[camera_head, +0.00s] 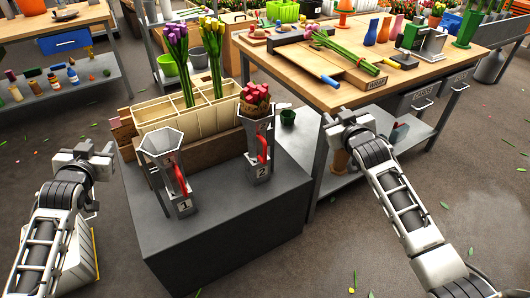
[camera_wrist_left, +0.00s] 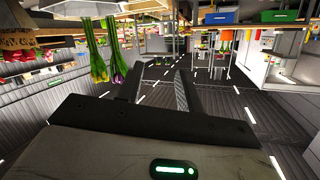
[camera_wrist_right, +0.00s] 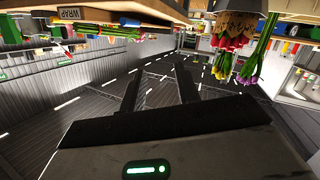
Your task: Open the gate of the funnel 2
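Funnel 2 (camera_head: 260,168) is a grey metal funnel on a stand marked 2, upright on the dark grey bench. Red tulips (camera_head: 256,92) fill its top. Its red gate handle (camera_head: 263,148) stands upright along the front. Funnel 1 (camera_head: 166,150), with a similar red handle (camera_head: 181,180), stands to its left and looks empty. My left gripper (camera_head: 108,156) is left of the bench, apart from both funnels; its fingers are spread and empty in the left wrist view (camera_wrist_left: 160,80). My right gripper (camera_head: 328,122) is right of funnel 2, apart from it; its fingers are spread and empty in the right wrist view (camera_wrist_right: 158,80).
A divided wooden crate (camera_head: 180,118) with purple and yellow tulips stands behind the funnels. A small green cup (camera_head: 288,117) sits right of funnel 2. A wooden workbench (camera_head: 300,82) with a tulip bunch is behind my right gripper. The bench front is clear.

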